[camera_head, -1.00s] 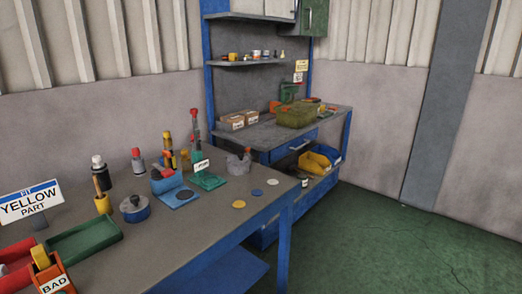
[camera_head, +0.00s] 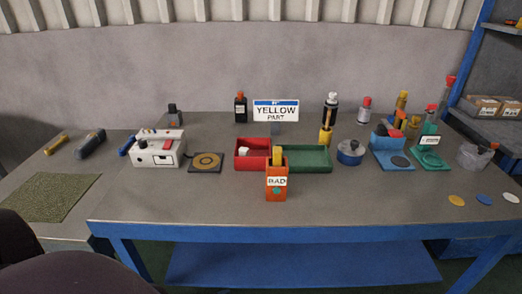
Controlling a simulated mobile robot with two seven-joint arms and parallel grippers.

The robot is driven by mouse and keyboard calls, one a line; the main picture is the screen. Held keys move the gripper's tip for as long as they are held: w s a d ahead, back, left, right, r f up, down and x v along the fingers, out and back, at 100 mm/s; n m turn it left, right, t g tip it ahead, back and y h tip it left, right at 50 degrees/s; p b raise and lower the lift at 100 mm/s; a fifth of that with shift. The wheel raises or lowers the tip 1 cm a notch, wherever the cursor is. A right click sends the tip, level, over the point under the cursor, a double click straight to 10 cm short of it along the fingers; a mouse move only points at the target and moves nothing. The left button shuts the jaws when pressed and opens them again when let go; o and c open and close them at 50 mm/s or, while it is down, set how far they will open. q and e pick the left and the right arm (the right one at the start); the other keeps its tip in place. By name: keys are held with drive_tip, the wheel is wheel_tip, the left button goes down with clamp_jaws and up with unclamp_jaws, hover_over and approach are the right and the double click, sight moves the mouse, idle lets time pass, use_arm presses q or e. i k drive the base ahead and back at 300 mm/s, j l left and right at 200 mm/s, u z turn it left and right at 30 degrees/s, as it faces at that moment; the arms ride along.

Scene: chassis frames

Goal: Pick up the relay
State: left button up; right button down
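I cannot tell for sure which thing is the relay; several small parts are on the workbench (camera_head: 190,205). A small white block (camera_head: 245,152) lies in the red tray (camera_head: 250,164). A yellow block (camera_head: 278,155) stands at an orange box (camera_head: 277,186) marked "BAD". A green tray (camera_head: 309,159) beside the red one looks empty. A white box-shaped device (camera_head: 157,153) with a red part on top stands left of a dark pad with a yellow ring (camera_head: 207,161). Neither of my grippers is in view.
Bottles, a blue round pot (camera_head: 350,152), and blue (camera_head: 392,155) and green (camera_head: 431,160) fixtures crowd the right side. Tools and a green mat (camera_head: 50,197) lie at left. The bench's front strip is mostly clear.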

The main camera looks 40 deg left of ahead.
sight(277, 152)
drive_tip(key=u, duration=1.05)
